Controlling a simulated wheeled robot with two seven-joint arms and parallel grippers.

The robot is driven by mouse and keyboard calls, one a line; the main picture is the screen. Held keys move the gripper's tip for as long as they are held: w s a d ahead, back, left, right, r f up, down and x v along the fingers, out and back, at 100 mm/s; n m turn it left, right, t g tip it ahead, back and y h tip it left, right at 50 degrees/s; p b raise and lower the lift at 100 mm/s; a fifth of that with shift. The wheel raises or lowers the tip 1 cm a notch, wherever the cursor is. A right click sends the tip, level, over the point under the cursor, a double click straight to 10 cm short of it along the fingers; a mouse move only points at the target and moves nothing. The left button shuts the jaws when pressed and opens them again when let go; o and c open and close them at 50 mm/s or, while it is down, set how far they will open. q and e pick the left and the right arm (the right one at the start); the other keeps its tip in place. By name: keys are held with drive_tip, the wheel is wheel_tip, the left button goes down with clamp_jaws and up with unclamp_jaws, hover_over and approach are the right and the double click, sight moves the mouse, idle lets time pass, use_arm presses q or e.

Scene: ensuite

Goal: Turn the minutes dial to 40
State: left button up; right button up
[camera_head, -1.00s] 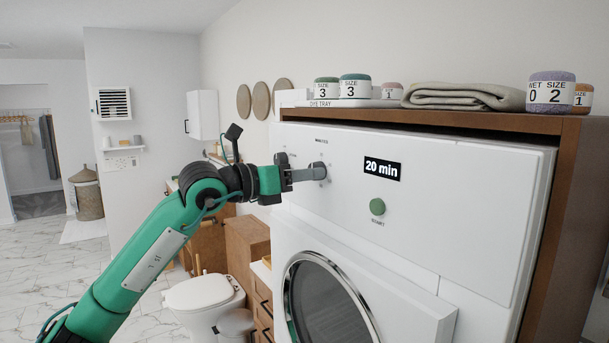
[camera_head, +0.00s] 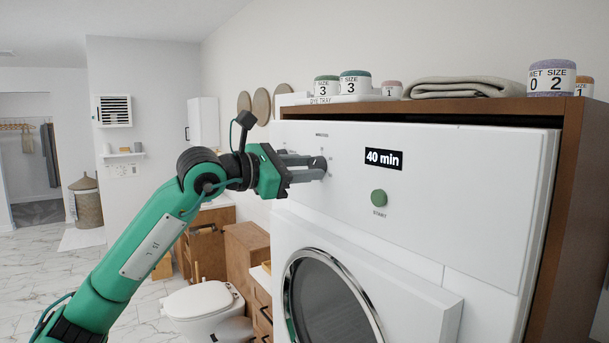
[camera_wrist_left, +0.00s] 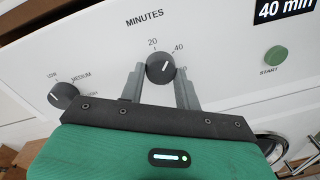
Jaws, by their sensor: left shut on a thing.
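The minutes dial (camera_wrist_left: 160,68) is a dark round knob under the word MINUTES in the left wrist view. My left gripper (camera_wrist_left: 161,80) is shut on the dial, one finger on each side. The display (camera_head: 384,160) reads 40 min. My right gripper is not in view.
A green start button (camera_head: 379,198) sits right of the dial. A second dark dial (camera_wrist_left: 63,94) with LOW and MEDIUM marks is at its left. The round door (camera_head: 330,300) is below. Yarn balls and a folded cloth (camera_head: 464,87) rest on top.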

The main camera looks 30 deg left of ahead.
use_arm(q)
drive_tip(key=shift+m+b, duration=0.4)
drive_tip(key=shift+m, duration=1.5)
drive_tip(key=o, duration=1)
